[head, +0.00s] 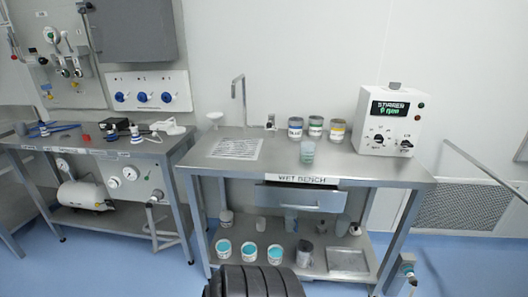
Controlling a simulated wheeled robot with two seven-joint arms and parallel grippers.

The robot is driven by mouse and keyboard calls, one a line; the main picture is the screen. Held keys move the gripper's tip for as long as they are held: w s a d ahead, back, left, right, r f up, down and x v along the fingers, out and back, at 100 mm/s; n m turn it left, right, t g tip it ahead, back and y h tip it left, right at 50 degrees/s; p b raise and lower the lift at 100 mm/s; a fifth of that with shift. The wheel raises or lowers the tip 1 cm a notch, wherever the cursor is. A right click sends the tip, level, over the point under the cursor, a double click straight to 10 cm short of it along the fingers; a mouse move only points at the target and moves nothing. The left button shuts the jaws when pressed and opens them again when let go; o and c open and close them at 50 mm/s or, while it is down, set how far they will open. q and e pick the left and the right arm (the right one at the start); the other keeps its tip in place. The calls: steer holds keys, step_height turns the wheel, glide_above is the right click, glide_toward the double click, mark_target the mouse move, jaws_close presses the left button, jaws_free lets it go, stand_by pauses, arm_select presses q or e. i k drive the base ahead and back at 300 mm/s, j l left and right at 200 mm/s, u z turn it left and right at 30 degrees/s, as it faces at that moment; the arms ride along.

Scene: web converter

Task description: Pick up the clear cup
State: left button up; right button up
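A clear, see-through cup (307,152) with a pale greenish tint stands upright on the steel wet bench (270,164), near the middle, in front of the row of labelled jars. More see-through vessels stand on the lower shelf, one (290,219) under the drawer and one (342,226) farther right; they are partly shaded. Neither of my grippers shows in the head view.
Jars with blue (295,128), green (315,126) and yellow (336,131) labels stand behind the cup. A white stirrer unit (389,119) is at the right. A tap (239,100) rises behind; a perforated sheet (236,149) lies left. The bench front is mostly clear.

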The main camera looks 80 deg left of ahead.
mark_target(307, 153)
steer(key=u, duration=2.25)
